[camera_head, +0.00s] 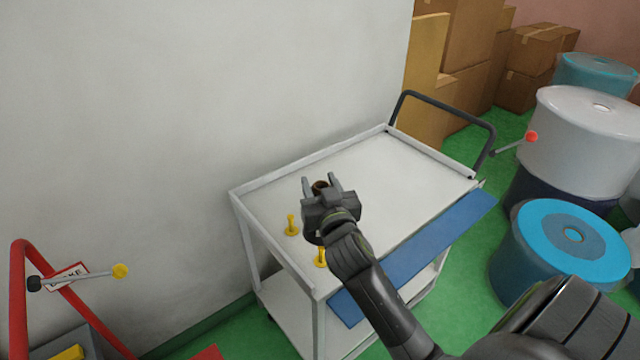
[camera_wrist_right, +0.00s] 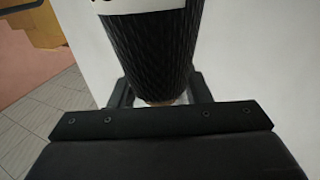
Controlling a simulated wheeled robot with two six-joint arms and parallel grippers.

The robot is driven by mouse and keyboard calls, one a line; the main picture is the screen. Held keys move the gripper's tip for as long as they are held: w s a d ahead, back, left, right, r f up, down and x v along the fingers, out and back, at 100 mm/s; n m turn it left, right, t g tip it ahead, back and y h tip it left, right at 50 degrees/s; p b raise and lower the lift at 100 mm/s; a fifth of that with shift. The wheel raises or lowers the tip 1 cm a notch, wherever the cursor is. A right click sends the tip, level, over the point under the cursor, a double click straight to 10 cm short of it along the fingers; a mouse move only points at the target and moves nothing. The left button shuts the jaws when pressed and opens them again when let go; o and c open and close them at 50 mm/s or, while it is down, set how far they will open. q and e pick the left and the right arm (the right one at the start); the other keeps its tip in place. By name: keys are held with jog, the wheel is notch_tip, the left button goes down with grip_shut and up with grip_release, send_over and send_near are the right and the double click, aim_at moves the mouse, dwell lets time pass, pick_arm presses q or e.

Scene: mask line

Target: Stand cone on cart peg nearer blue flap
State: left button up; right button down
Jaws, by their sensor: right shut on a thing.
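The white cart (camera_head: 400,165) stands against the wall with two yellow pegs near its near-left end. One yellow peg (camera_head: 291,225) is farther from the blue flap (camera_head: 425,250); the other peg (camera_head: 321,257) is nearer it and partly hidden by my arm. My right gripper (camera_head: 320,185) is over the cart top and shut on the cone. In the right wrist view the cone (camera_wrist_right: 153,48) is dark and ribbed with a white band, between the fingers. My left gripper is out of view.
A dark handle (camera_head: 447,108) rises at the cart's far end, with a red-knobbed lever (camera_head: 531,137) nearby. Large rolls (camera_head: 585,130) and boxes (camera_head: 535,50) stand right and behind. A red frame (camera_head: 18,300) with a yellow-knobbed lever (camera_head: 119,271) is at left. Most of the cart top is clear.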

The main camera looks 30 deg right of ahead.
notch_tip(320, 180, down, 9)
jog(key=b, duration=0.8)
jog(key=shift+f+b, duration=0.35)
jog(key=shift+f, duration=0.25)
dwell(0.6)
jog(key=c, duration=0.7)
grip_release()
jog(key=shift+f, duration=0.1)
